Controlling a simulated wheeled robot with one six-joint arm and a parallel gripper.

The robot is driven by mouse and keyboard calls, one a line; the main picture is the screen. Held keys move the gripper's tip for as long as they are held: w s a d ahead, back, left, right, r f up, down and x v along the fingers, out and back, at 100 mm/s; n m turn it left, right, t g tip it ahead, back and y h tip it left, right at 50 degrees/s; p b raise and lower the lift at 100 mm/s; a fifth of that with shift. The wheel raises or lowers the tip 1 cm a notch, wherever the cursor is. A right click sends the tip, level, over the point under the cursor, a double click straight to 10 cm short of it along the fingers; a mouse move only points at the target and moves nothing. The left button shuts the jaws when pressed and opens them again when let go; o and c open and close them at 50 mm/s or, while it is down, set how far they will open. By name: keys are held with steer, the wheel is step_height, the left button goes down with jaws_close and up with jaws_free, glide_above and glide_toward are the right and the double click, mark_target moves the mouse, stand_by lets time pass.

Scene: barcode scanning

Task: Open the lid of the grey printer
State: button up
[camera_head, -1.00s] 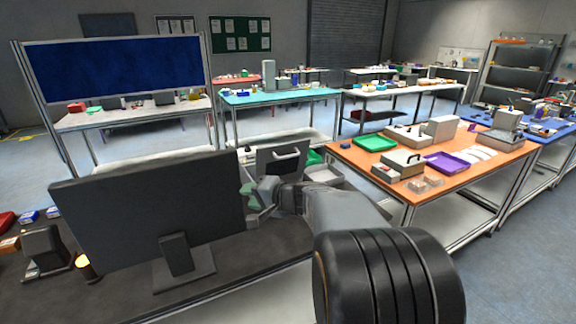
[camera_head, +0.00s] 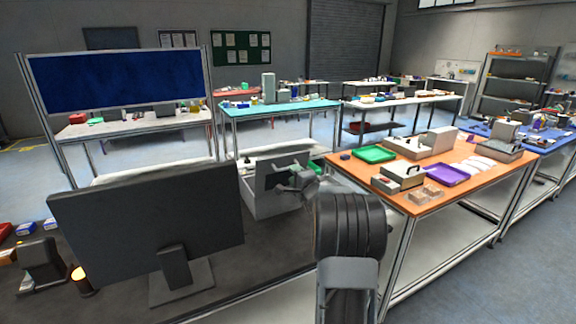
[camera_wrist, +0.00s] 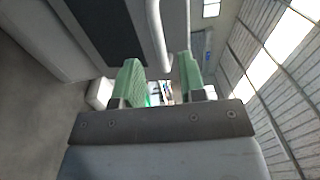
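The grey printer (camera_head: 262,205) stands on the dark bench in the middle of the head view, beyond the monitor. Its lid (camera_head: 268,174), a grey panel with a dark area, appears raised and steeply upright; my arm hides part of it. My gripper (camera_head: 300,170) is right at the lid's right part. In the wrist view my gripper (camera_wrist: 160,80) has its two green fingers apart. The pale handle bar (camera_wrist: 158,35) comes down between them in the picture; I cannot tell whether they touch it. The lid's dark panel (camera_wrist: 103,35) lies left of the bar.
A large black monitor (camera_head: 145,220) stands at the front left of the dark bench. An orange table (camera_head: 420,200) with a green tray (camera_head: 374,154), a purple tray (camera_head: 447,175) and boxes is to the right. A scanner-like device (camera_head: 40,262) is at the far left.

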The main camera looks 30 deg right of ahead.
steer(key=shift+w+d+r+p, duration=0.1)
steer(key=shift+w+p, duration=0.15)
steer(key=shift+w, duration=0.65)
steer(key=shift+w+d+p, duration=0.15)
steer(key=shift+w+p, duration=0.15)
steer(key=shift+w, duration=0.6)
steer(key=shift+w+d+r+p, duration=0.1)
steer(key=shift+w+p, duration=0.15)
steer(key=shift+w, duration=0.65)
steer(key=shift+c, duration=0.2)
jaws_close()
